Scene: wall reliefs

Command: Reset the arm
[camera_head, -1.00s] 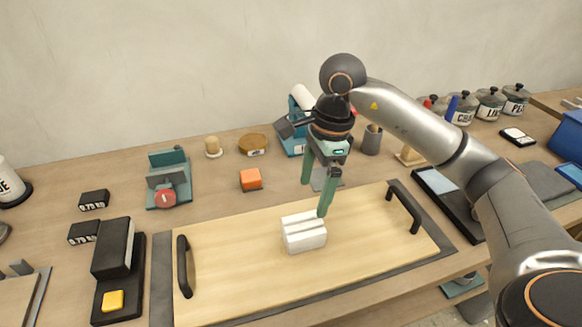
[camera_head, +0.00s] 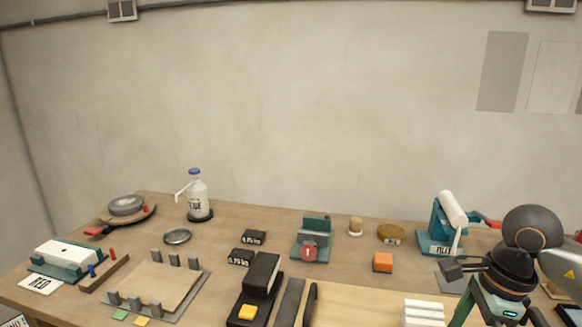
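My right gripper (camera_head: 497,316) is at the lower right of the head view, on an arm that comes in from the right edge. Its two green fingers stand apart, with their tips cut off by the bottom edge. It looks open and nothing shows between the visible parts of the fingers. A white ribbed block (camera_head: 423,311) is just left of the gripper, on a pale wooden board (camera_head: 365,305). The block's lower part is cut off. My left gripper is not in view.
A teal device with a white roll (camera_head: 450,222) stands close behind the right gripper. A white bottle (camera_head: 198,195) stands at the back left.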

